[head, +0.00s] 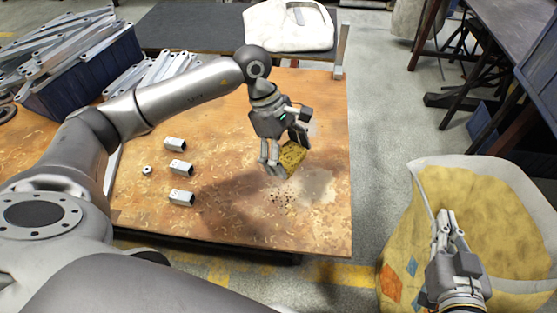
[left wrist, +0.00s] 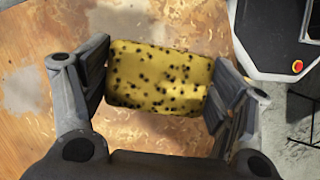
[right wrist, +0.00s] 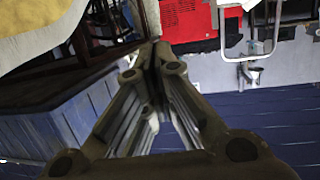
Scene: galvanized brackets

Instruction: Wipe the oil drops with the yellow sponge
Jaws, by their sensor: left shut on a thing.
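My left gripper (head: 284,152) is shut on the yellow sponge (head: 292,157) above the right part of the worn orange-brown table. The left wrist view shows the dark-speckled sponge (left wrist: 160,78) between both fingers. The oil drops (head: 284,197) are a cluster of small dark specks just below the sponge in the head view. A greyish damp-looking patch (head: 319,184) lies to their right. Whether the sponge touches the table is unclear. My right gripper (head: 446,222) is off the table at the right, its fingertips together and empty in the right wrist view (right wrist: 154,55).
Several square metal tube pieces (head: 181,168) and a nut (head: 147,170) lie left of the drops. A blue crate (head: 85,70) of brackets stands at the back left. A white cloth bundle (head: 288,27) lies behind. A large yellow-lined bag (head: 505,190) stands near my right gripper.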

